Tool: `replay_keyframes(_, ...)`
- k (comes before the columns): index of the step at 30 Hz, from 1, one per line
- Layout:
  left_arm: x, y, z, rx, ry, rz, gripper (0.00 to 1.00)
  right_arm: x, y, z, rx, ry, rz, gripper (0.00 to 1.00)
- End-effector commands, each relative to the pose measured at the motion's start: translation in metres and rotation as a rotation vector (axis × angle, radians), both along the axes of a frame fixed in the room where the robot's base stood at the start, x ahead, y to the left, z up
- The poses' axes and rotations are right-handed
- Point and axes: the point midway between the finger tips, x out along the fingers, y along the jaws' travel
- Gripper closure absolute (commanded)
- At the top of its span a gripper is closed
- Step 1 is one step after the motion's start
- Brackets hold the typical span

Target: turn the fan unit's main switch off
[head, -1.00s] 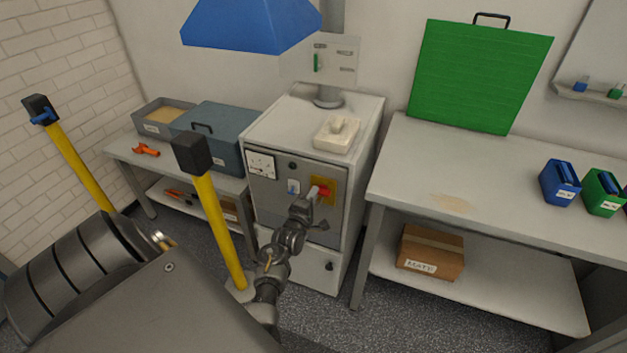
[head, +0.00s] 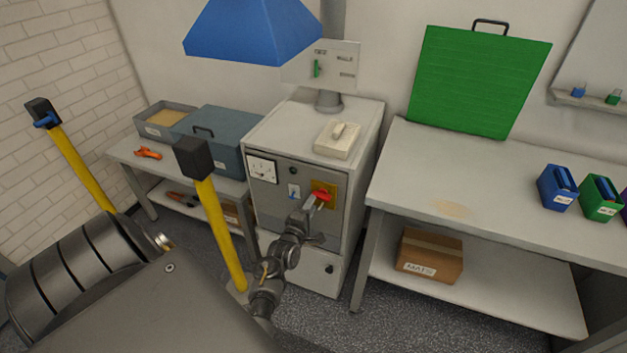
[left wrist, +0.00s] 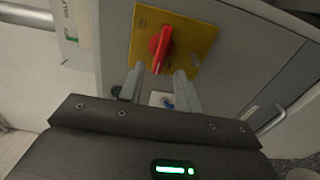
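The fan unit (head: 360,140) is a pale grey cabinet with a grey control panel. Its main switch is a red rotary handle (head: 322,196) on a yellow plate (head: 331,187). In the left wrist view the red handle (left wrist: 161,46) stands out from the yellow plate (left wrist: 196,40), slightly slanted. My left gripper (head: 312,202) is at the panel, just in front of the switch. In the left wrist view its two fingers (left wrist: 160,78) are apart, with the handle's lower end in line with the gap. I cannot tell whether they touch it. My right gripper is not in view.
A gauge (head: 262,169) and a small blue switch (head: 294,191) share the panel. A yellow post (head: 225,235) stands left of my left arm. A bench (head: 420,180) is right of the cabinet. A blue hood (head: 252,35) hangs above.

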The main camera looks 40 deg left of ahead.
Motion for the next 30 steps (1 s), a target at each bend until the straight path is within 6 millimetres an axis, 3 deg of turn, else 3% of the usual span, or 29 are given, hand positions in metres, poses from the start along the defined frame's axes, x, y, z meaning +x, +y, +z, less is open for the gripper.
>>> replay_keyframes(1,-0.011,-0.004,0.006,-0.001,0.003,0.000,0.66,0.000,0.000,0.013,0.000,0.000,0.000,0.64)
replay_keyframes(3,-0.025,-0.009,0.006,-0.001,0.003,0.000,0.66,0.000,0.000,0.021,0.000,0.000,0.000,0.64)
replay_keyframes(12,-0.066,-0.023,0.003,0.000,0.000,0.000,0.66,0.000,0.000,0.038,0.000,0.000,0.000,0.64)
replay_keyframes(30,-0.072,-0.025,0.001,0.000,-0.001,0.000,0.66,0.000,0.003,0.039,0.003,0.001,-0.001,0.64)
